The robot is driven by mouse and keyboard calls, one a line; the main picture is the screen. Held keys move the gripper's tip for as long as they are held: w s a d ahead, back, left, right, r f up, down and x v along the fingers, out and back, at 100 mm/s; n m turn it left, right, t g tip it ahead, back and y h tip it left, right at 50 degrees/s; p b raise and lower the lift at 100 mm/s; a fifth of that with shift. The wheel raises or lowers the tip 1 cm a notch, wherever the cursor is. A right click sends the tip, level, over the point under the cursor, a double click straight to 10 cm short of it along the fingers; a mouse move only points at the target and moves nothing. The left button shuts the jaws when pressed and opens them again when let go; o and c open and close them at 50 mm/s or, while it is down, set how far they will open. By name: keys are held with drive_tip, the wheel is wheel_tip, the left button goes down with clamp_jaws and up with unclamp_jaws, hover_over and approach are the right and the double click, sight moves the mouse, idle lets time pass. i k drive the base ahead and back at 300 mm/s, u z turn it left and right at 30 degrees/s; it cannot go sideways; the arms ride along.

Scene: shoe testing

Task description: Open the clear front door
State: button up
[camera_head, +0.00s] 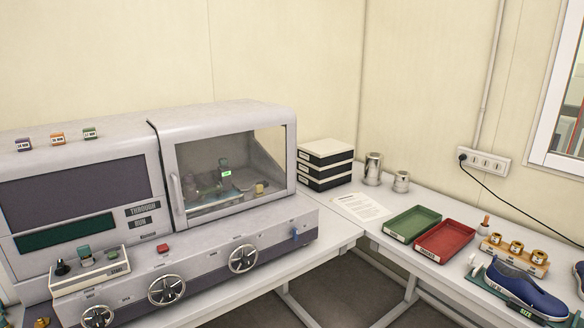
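The clear front door (215,205) is on the right half of the grey machine (100,140) at the left. It looks shut. Its pane is see-through, and a pale vertical handle (177,193) stands along its left edge. Behind the pane I see a fixture (205,187) with a small lit green display (227,173) and a yellowish part. My gripper is not in view.
Below the door a ledge carries several round handwheels (243,258), a red button (162,248) and a blue lever (295,235). On the right table are a green tray (412,210), a red tray (420,254) and a blue shoe (525,286).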

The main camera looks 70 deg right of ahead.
sight(172, 130)
drive_tip(key=z, duration=2.05)
drive_tip(key=k, duration=0.5)
drive_tip(key=u, duration=1)
drive_tip(key=i, duration=0.2)
drive_tip(key=u, duration=0.25)
